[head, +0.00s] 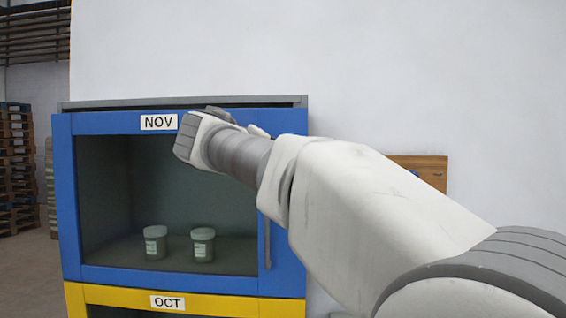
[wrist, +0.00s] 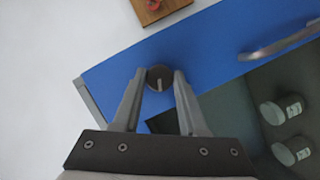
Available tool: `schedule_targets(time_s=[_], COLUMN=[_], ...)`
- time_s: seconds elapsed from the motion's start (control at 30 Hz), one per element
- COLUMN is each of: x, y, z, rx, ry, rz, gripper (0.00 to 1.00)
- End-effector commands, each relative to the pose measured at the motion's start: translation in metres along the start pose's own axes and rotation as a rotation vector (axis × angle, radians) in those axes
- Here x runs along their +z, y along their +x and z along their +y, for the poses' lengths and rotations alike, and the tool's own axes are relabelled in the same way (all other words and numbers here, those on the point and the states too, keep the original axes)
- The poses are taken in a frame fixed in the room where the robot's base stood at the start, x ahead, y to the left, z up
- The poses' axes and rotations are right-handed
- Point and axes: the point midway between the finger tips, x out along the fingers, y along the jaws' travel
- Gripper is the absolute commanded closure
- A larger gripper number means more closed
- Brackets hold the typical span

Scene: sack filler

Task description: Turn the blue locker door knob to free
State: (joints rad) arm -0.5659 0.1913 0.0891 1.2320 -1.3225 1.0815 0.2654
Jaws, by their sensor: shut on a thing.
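The blue locker door (head: 95,123), labelled NOV, has a window in its frame and shows at the left of the head view. Its blue frame (wrist: 215,60) also crosses the wrist view. A round dark grey knob (wrist: 160,72) with a pale mark sits on this frame. My gripper (wrist: 159,78) is shut on the knob, one finger at each side. In the head view my arm and wrist hide the knob and the fingertips. I cannot tell the knob's setting from its mark.
A grey bar handle (head: 267,243) is on the door's right side. Two lidded jars (head: 155,242) (head: 203,244) stand behind the window. A yellow OCT door (head: 225,305) is below. A wooden board (head: 428,167) is on the white wall at right.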

Motion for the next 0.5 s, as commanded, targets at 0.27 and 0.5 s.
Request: schedule_targets(time_s=[0.27,0.5], x=[0.0007,0.0009], y=[0.0001,0.0002], z=[-0.0023,-0.0019], rx=[0.083,0.129], ry=[-0.201,-0.312], rz=[0.012,0.017], gripper=[1.00,1.00])
